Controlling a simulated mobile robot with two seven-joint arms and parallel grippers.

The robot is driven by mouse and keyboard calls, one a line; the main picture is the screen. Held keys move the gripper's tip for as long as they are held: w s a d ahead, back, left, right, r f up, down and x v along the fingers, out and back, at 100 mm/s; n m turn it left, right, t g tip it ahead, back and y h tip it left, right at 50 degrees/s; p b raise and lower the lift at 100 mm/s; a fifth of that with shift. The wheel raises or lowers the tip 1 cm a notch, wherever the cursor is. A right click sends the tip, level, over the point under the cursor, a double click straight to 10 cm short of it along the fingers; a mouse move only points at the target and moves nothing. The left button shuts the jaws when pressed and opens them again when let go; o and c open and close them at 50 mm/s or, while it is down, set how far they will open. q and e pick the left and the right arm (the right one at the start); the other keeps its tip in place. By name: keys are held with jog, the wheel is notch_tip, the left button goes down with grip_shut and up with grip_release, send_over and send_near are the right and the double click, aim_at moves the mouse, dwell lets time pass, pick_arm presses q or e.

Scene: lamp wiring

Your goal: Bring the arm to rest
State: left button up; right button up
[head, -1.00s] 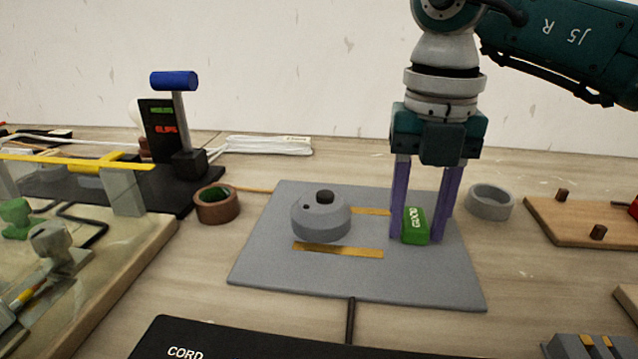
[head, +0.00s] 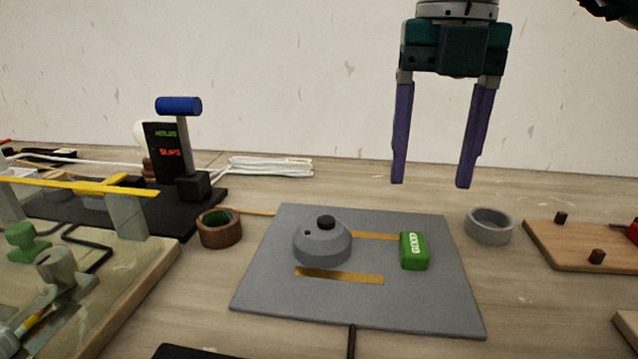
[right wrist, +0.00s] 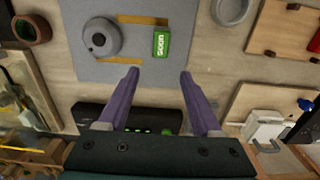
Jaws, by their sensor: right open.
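My right gripper (head: 432,184) is open and empty, raised above the back right of the grey mat (head: 350,312) with its two purple fingers pointing down. A green block marked GOOD (head: 414,251) lies on the right part of the mat, below and apart from the fingers. In the right wrist view the green block (right wrist: 161,42) shows beyond the open fingertips (right wrist: 159,72). A round grey housing with a dark knob (head: 322,243) sits on the mat, left of the green block. My left gripper is in neither view.
A grey ring (head: 489,227) and a wooden board with pegs (head: 575,250) stand right of the mat. A brown ring (head: 219,230) and a black stand with a blue-topped lever (head: 190,150) are to the left. White cord (head: 268,167) lies at the back.

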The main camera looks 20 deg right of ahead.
notch_tip(320, 180, up, 2)
jog(key=shift+r+p, duration=0.15)
jog(key=shift+p, duration=0.15)
